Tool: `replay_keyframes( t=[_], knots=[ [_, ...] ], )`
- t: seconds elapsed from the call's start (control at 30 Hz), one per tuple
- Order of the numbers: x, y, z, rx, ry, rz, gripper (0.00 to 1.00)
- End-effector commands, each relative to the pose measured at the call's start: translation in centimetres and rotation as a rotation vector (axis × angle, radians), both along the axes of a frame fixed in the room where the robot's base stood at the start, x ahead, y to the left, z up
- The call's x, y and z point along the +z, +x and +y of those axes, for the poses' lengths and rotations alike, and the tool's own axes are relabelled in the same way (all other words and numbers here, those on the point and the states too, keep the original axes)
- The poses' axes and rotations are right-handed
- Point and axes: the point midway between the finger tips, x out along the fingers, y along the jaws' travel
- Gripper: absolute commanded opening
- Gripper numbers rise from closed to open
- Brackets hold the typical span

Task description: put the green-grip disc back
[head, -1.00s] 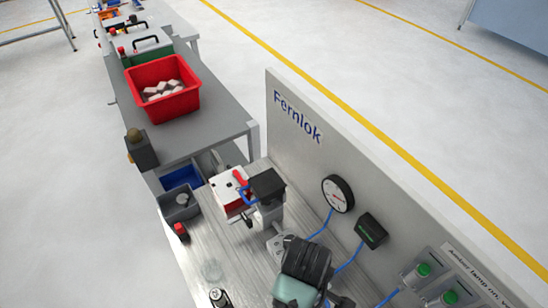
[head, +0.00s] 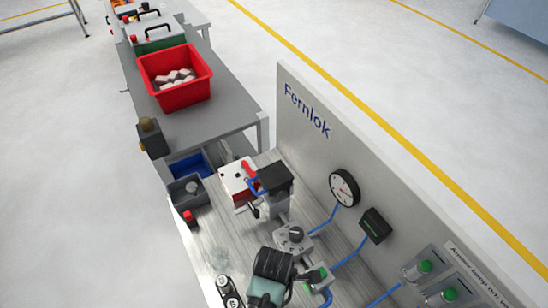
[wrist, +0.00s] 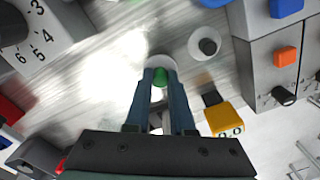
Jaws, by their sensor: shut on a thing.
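My gripper (wrist: 160,84) is shut on the green-grip disc (wrist: 168,62). In the wrist view its green grip (wrist: 160,77) sits between the two fingertips, and its pale round body shows just beyond them. In the head view my gripper and wrist (head: 270,278) are over the near part of the metal bench, and the held disc is hidden there. A second pale disc with a dark grip (wrist: 206,46) lies right of the held one in the wrist view. I cannot tell whether the held disc touches anything.
A pale round spot (head: 218,257) shows on the bench left of my gripper, beside a black part (head: 228,290). A valve block (head: 294,238) and gauge panel (head: 345,188) stand to the right. Grey bin (head: 187,191) and red crate (head: 176,80) are farther back.

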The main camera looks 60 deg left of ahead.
Motion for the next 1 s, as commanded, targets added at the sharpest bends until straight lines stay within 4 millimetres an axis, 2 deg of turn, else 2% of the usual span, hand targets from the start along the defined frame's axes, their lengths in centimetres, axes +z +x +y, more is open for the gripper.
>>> replay_keyframes(
  t=[0.1, 0.2, 0.6, 0.63, 0.77, 1.0],
  knots=[
    [-1.6, 0.0, 0.0, 0.000, -0.001, 0.002, 0.00],
    [-2.3, 0.0, 0.0, 0.000, 0.000, 0.000, 0.00],
    [-2.8, 0.0, 0.0, -0.002, 0.000, 0.000, 0.00],
    [-2.7, 0.0, 0.0, -0.001, 0.000, 0.000, 0.27],
    [-2.7, 0.0, 0.0, -0.001, 0.000, 0.000, 0.51],
    [-2.7, 0.0, 0.0, -0.001, 0.000, 0.000, 0.52]
  ],
)
